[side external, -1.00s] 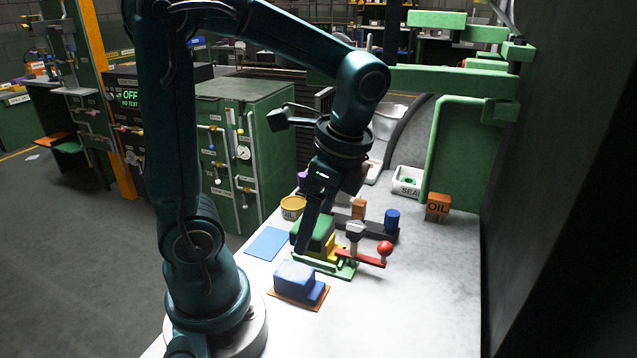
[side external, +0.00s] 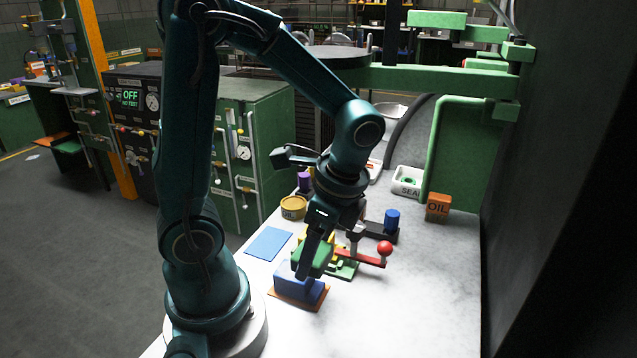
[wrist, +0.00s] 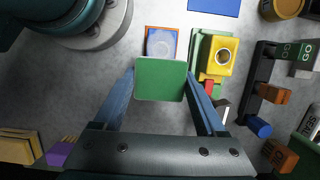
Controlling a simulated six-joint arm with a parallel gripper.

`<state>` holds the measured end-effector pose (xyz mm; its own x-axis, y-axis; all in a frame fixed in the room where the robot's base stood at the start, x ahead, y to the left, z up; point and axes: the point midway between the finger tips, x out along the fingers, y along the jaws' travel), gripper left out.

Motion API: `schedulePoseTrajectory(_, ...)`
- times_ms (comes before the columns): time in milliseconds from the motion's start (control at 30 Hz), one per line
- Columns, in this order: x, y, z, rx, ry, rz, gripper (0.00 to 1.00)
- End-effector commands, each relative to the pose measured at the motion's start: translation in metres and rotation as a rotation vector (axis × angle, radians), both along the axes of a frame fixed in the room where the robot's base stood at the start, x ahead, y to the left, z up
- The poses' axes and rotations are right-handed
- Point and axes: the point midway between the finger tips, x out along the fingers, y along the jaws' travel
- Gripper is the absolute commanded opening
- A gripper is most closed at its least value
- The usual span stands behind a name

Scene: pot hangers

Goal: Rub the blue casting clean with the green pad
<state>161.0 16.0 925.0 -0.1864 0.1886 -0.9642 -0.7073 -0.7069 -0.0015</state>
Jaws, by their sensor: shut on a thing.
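The blue casting (side external: 290,286) sits on an orange plate (side external: 318,303) on the pale bench. In the wrist view the casting (wrist: 160,42) shows just beyond the pad, partly covered by it. My gripper (side external: 307,262) is shut on the green pad (side external: 316,259), which also shows between the two fingers in the wrist view (wrist: 160,80). The pad is at the casting's back right edge in the side view. I cannot tell whether the two touch.
A green and yellow fixture (wrist: 221,55) with a red-knobbed lever (side external: 384,248) stands close beside the casting. A flat blue sheet (side external: 268,243) lies behind it. A yellow tin (side external: 293,207) and an orange oil box (side external: 438,207) stand farther back. The bench's front right is clear.

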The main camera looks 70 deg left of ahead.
Motion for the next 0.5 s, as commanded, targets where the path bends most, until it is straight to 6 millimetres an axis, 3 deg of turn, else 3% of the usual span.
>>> schedulePoseTrajectory(267, -0.001, 0.0, -0.034, 0.001, 0.01, -0.001, 0.0)
schedulePoseTrajectory(367, -0.007, 0.008, -0.024, 0.0, -0.002, 0.005, 0.0)
schedulePoseTrajectory(500, -0.016, 0.017, -0.033, 0.003, 0.004, 0.004, 0.0)
